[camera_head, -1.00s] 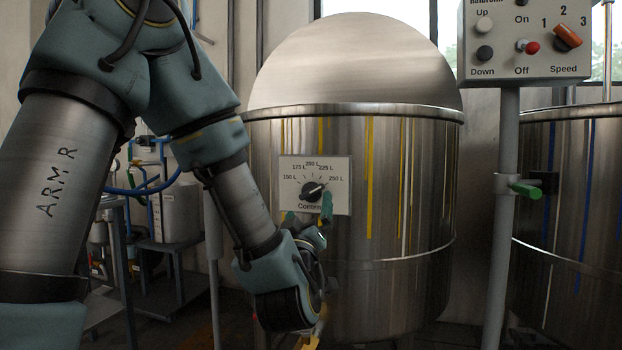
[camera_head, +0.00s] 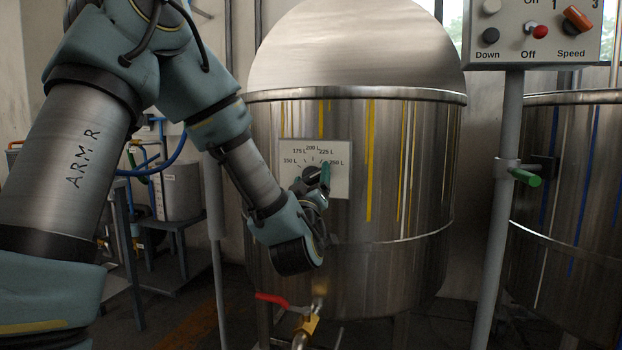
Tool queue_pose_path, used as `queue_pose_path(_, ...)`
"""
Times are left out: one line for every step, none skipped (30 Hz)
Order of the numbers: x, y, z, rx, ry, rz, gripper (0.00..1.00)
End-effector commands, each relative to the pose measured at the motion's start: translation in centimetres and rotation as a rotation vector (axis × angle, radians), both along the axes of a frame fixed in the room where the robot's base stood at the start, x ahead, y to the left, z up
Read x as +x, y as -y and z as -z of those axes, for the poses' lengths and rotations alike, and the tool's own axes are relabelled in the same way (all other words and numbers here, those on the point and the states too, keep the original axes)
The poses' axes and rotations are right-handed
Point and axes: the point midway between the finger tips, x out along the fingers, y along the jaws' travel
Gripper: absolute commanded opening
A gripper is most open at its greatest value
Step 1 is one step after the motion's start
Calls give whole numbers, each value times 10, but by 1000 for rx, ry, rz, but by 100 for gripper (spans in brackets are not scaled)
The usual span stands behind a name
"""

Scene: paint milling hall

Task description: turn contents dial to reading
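The contents dial is a dark round knob (camera_head: 311,172) on a pale plate (camera_head: 342,183) fixed to the front of the steel tank. The plate's scale marks run from 150 L at the left through 175, 200 and 225 L to 250 L at the right. My gripper (camera_head: 312,181) is at the lower part of the dial, with one teal finger at each side and a gap between them. It looks open, and I cannot tell whether a finger touches the knob. The knob's pointer and the caption below are mostly hidden by the gripper.
The tank (camera_head: 415,180) has yellow and white paint streaks. Below it is a brass valve (camera_head: 308,325) with a red lever (camera_head: 284,302). A control box (camera_head: 540,30) on a post (camera_head: 503,200) stands to the right, with a green handle (camera_head: 526,178).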

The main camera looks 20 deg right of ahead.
Motion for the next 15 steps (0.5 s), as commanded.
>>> queue_pose_path(0,0,0,0,0,0,74)
queue_pose_path(0,0,0,0,0,0,71)
queue_pose_path(0,0,0,0,0,0,66)
queue_pose_path(0,0,0,0,0,0,63)
queue_pose_path(0,0,0,0,0,0,60)
queue_pose_path(0,0,0,0,0,0,55)
queue_pose_path(0,0,0,0,0,0,52)
queue_pose_path(0,0,0,0,0,0,48)
queue_pose_path(0,0,0,0,0,0,44)
queue_pose_path(0,0,0,0,0,0,40)
queue_pose_path(0,0,0,0,0,0,37)
queue_pose_path(0,0,0,0,0,0,32)
queue_pose_path(0,0,0,0,0,0,29)
queue_pose_path(0,0,0,0,0,0,26)
queue_pose_path(0,0,0,0,0,0,22)
